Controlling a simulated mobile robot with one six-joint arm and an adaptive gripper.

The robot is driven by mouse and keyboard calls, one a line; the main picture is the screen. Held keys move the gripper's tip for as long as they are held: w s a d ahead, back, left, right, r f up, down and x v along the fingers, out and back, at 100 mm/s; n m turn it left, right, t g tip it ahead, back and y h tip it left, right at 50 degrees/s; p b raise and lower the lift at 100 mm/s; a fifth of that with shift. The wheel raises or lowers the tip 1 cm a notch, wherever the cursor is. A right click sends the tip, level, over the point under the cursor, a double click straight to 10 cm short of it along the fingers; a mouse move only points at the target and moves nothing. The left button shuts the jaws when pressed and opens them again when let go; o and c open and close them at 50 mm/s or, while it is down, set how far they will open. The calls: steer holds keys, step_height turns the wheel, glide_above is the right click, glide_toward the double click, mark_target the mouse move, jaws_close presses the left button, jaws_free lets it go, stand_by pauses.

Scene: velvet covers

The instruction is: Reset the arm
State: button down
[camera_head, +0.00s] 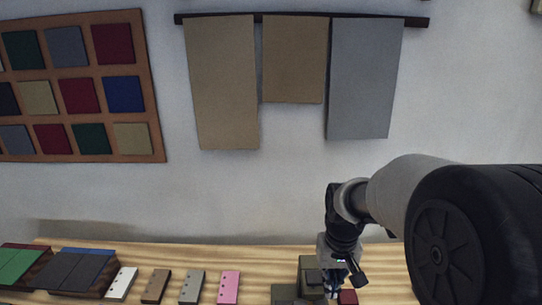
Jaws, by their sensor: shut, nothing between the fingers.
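My arm (401,195) reaches in from the right side of the head view. It bends downward at the wrist, over the wooden counter. My gripper (331,290) points down near the bottom edge of the view. It is shut and holds nothing. It is close to some dark olive blocks and a small dark red piece on the counter. I cannot tell whether it touches them.
The wooden counter (255,262) bears olive blocks (307,266), a dark red piece (348,297), a pink piece (229,287), a grey piece (192,287), a brown piece (156,286) and a white piece (121,284). Green (18,265) and dark grey covers (75,271) lie left. Cloths (225,85) hang behind.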

steer(key=s+t+b, duration=0.3)
steer(key=s+b, duration=0.6)
steer(key=s, duration=1.4)
steer(key=shift+s+r+t+b, duration=0.3)
steer(key=shift+r+t+b, duration=0.05)
steer(key=shift+r+t, duration=0.1)
